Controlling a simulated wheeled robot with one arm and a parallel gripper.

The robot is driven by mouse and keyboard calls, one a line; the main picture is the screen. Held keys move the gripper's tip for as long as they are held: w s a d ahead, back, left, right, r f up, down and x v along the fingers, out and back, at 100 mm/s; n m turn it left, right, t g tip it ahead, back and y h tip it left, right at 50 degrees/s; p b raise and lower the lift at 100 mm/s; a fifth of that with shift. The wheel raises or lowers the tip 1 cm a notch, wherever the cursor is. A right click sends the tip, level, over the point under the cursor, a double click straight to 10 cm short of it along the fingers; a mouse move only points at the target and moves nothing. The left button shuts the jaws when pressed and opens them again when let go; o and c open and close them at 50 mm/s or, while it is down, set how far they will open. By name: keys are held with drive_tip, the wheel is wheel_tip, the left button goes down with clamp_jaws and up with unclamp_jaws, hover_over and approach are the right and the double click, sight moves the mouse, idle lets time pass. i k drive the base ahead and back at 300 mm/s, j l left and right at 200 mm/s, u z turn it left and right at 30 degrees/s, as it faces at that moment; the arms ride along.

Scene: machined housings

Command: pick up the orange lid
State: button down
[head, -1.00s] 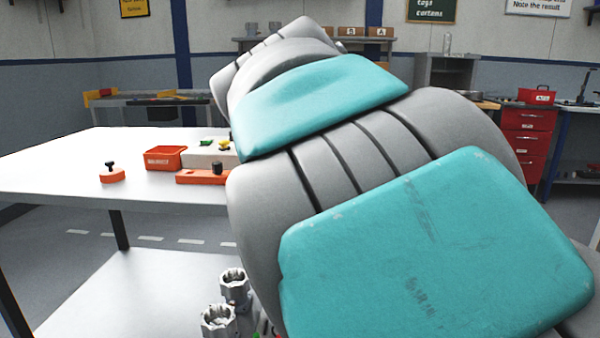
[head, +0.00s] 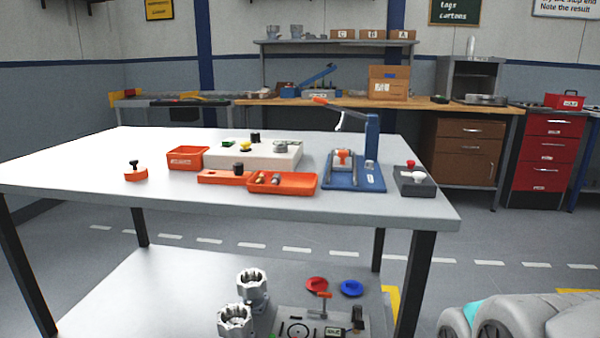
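A small orange piece with a black knob on top (head: 136,172) sits alone on the left part of the white table (head: 60,172); it looks like the orange lid, though I cannot be sure. Another small orange part (head: 343,157) sits in a blue press fixture (head: 362,178) at the table's right side. My gripper is not in view; only grey and teal parts of my arm show at the bottom right corner.
An orange bin (head: 187,158), an orange tray (head: 283,184) with small parts, a pale block (head: 252,155) and a dark control box (head: 414,181) stand on the table. Grey housings (head: 252,287), a red disc (head: 316,284) and a blue disc (head: 351,288) are on the lower shelf.

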sight(136, 172)
drive_tip(key=u, duration=1.4)
